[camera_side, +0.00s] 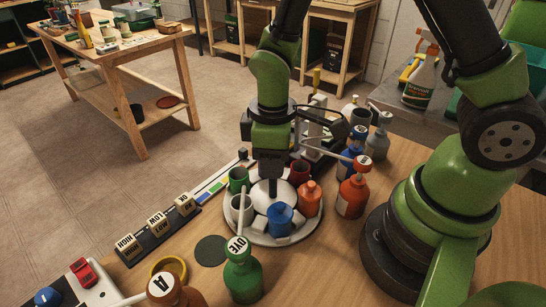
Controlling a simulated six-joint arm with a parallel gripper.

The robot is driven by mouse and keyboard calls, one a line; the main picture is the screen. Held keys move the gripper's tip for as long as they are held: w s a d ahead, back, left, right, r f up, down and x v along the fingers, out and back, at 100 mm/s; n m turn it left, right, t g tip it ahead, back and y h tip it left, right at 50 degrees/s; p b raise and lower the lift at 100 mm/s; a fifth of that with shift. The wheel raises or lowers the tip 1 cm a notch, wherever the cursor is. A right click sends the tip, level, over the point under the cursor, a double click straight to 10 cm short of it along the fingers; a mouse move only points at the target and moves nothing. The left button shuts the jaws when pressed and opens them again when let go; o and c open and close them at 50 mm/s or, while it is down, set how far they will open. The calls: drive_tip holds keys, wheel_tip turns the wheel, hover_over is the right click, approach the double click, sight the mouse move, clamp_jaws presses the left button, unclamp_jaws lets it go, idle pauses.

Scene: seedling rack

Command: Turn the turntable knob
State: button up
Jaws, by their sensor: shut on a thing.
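The turntable (240,233) is a round pale plate on the wooden table, below the middle of the view. A pale dome (265,192) rises at its centre. Around the dome stand a green cup (238,180), a white cup (241,208), a blue pot (280,219), an orange pot (308,200) and a red cup (299,171). My gripper (272,183) points straight down over the dome. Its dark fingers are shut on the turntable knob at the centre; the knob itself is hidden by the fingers.
A green bottle (242,275) stands close in front of the turntable. A red-orange bottle (352,194) and several blue and grey bottles stand to its right. Labelled blocks (157,226) sit in a dark rack at left. A dark round mat (211,250) lies front left.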

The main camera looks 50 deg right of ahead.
drive_tip(key=shift+n, duration=1)
drive_tip(key=o, duration=0.9)
drive_tip(key=shift+r, duration=0.1)
wheel_tip(320, 180, up, 10)
drive_tip(key=shift+f, duration=0.1)
